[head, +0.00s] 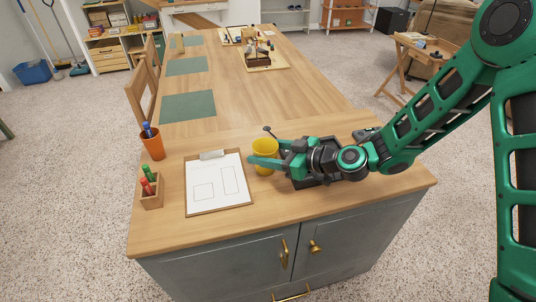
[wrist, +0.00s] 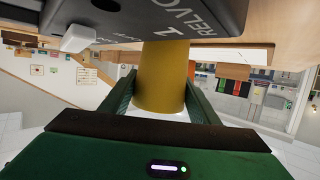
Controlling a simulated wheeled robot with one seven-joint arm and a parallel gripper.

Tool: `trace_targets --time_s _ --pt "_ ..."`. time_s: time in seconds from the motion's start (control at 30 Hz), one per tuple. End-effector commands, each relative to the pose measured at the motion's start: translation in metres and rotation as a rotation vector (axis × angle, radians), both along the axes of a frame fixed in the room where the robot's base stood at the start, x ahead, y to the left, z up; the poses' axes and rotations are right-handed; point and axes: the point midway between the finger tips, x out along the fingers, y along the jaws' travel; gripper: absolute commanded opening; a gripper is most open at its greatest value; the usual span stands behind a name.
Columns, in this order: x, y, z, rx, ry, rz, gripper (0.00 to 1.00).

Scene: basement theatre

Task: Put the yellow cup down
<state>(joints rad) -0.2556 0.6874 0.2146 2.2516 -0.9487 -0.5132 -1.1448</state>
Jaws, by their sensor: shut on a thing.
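The yellow cup (head: 265,147) is upright at the counter end of the long wooden table, just right of the clipboard's top right corner. My gripper (head: 262,161) reaches in from the right, with its green fingers shut around the cup's side. In the wrist view, the cup (wrist: 163,75) stands between the two green fingers (wrist: 160,100), one on each side. A black box with white lettering (wrist: 210,14) hides one end of the cup there. I cannot tell whether the cup's base touches the wood.
A clipboard with white paper (head: 219,182) lies left of the cup. Further left stand an orange pen cup (head: 153,146) and a wooden marker holder (head: 151,195). A black tray (head: 310,180) sits under my gripper.

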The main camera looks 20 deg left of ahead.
Motion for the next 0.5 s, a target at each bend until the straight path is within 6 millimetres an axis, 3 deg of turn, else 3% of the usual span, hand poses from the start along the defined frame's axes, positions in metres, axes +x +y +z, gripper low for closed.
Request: trace_targets --time_s 0.5 --pt "0.000 0.000 0.074 0.001 -0.004 0.000 0.30"
